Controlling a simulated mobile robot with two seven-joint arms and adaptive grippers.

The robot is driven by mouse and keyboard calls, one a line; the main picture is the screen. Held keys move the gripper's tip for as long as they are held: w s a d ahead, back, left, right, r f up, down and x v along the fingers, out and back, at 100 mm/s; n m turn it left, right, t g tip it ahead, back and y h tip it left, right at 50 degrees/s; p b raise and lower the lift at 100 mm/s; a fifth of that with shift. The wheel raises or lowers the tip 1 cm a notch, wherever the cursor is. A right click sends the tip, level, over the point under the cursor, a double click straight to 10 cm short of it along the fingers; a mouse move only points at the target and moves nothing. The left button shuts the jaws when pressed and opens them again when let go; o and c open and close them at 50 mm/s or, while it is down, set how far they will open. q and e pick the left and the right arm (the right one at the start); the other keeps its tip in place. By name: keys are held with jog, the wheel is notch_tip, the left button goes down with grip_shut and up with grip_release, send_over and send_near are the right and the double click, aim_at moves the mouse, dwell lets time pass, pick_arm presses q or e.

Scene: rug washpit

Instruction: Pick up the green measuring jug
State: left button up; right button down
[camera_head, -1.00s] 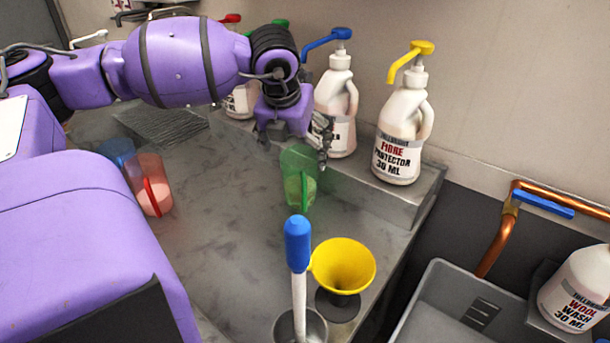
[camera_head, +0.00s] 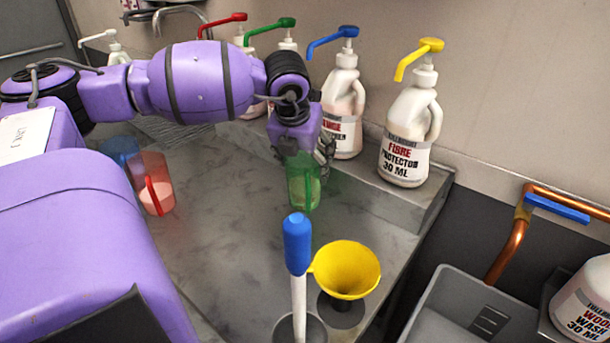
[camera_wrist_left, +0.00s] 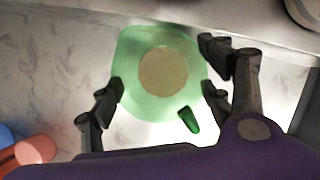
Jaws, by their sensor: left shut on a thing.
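The green measuring jug (camera_head: 303,188) is translucent and upright on the grey worktop, just in front of the raised shelf. It holds some pale contents. My left gripper (camera_head: 306,160) comes down from above and is shut on the jug. In the left wrist view, the green jug (camera_wrist_left: 160,75) shows from above, with a pale round patch inside and its darker green handle toward the bottom. The fingers of my left gripper (camera_wrist_left: 163,90) are on opposite sides of the jug. I cannot tell whether the jug is clear of the worktop. My right gripper is not in view.
A yellow funnel (camera_head: 346,270) and a blue-topped baster (camera_head: 298,250) stand in front of the jug. A red jug (camera_head: 152,185) and a blue jug (camera_head: 120,150) are at the left. Pump bottles, including fibre protector (camera_head: 405,135), line the shelf behind. A grey sink (camera_head: 455,310) is at right.

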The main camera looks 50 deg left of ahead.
pick_arm(q)
jog(key=c, duration=0.9)
jog(key=shift+r, duration=0.1)
